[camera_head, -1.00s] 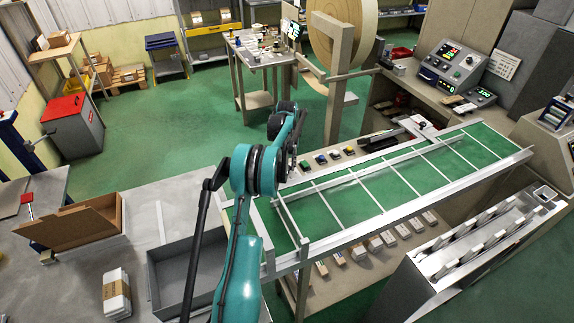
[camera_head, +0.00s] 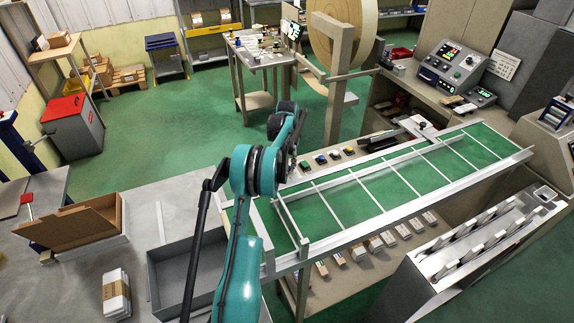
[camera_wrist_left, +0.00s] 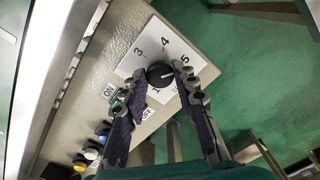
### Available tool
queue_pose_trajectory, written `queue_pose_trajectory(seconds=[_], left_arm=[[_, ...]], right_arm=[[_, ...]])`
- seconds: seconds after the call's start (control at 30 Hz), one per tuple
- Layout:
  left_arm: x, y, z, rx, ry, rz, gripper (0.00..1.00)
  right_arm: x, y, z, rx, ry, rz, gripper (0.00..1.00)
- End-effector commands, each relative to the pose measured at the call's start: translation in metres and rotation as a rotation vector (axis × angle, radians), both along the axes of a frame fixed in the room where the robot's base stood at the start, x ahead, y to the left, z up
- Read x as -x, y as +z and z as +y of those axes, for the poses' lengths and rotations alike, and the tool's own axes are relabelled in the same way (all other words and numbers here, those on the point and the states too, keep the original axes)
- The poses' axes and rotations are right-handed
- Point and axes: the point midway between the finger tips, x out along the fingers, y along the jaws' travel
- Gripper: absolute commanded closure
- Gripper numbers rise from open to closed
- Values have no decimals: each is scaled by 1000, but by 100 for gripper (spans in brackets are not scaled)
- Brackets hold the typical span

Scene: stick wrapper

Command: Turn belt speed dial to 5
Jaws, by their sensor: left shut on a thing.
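The belt speed dial (camera_wrist_left: 159,77) is a black round knob on a white scale plate (camera_wrist_left: 150,49) in the left wrist view. The digits 1, 3, 4 and 5 show around it. A pale mark on the knob points toward the right finger, roughly at the 5 side; its exact reading is unclear. My left gripper (camera_wrist_left: 161,72) is shut on the knob, one finger on each side. In the head view my teal left arm (camera_head: 246,215) reaches to the near end of the conveyor belt (camera_head: 345,203) and hides the dial. My right gripper is not in view.
A control console with lit displays (camera_head: 452,65) stands at the back right. A grey bin (camera_head: 165,252) and an open cardboard box (camera_head: 85,222) are at the left.

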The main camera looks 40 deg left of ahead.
Motion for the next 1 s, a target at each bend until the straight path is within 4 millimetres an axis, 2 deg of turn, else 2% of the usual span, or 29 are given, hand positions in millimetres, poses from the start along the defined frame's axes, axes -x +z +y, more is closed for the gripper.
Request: queue_pose_trajectory(seconds=[0.03,0.07,0.1,0.13,0.4,0.53,1.0], left_arm=[[0,0,0,0,-1,0,100],[0,0,0,0,-1,0,64],[0,0,0,0,0,0,53],[0,0,0,0,0,0,51],[0,0,0,0,0,0,51],[0,9,0,0,0,0,51],[0,101,0,0,0,0,51]], right_arm=[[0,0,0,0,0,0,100],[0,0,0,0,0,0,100],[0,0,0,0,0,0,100],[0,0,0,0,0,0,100],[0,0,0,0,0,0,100],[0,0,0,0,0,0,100],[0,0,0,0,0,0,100]])
